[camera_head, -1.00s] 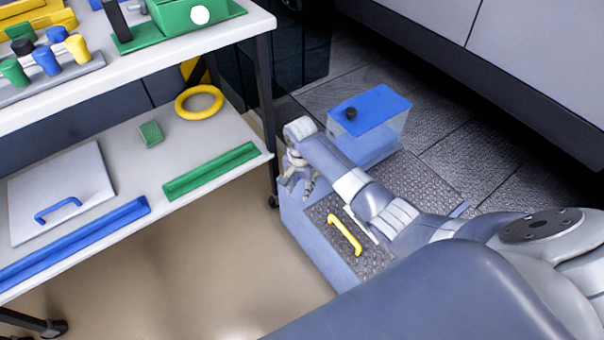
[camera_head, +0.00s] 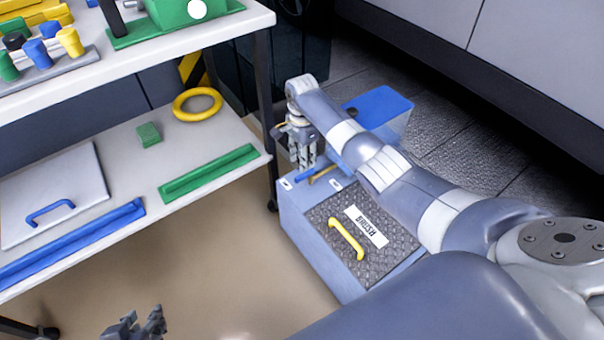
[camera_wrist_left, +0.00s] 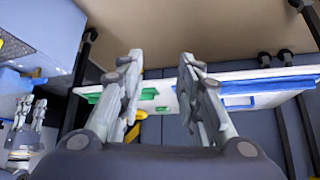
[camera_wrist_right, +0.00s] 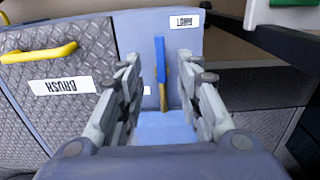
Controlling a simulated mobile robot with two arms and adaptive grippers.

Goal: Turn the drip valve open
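The drip valve appears to be the blue lever (camera_head: 306,175) with a brass-coloured part (camera_head: 322,173), on top of the blue-grey cabinet. In the right wrist view the blue lever (camera_wrist_right: 160,55) shows between the fingers, with the brass part (camera_wrist_right: 163,97) nearer the palm. My right gripper (camera_head: 303,165) points down over it, fingers apart; contact with the lever cannot be made out. My left gripper (camera_head: 140,325) is low at the bottom edge of the head view. In the left wrist view its fingers (camera_wrist_left: 161,55) are apart and empty.
The cabinet (camera_head: 320,245) has a tread-plate lid with a yellow handle (camera_head: 346,238) and a label reading BRUSH. A blue-topped tank (camera_head: 385,108) stands behind, partly hidden by my arm. A two-tier white cart (camera_head: 110,175) stands left. Bare floor lies in front.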

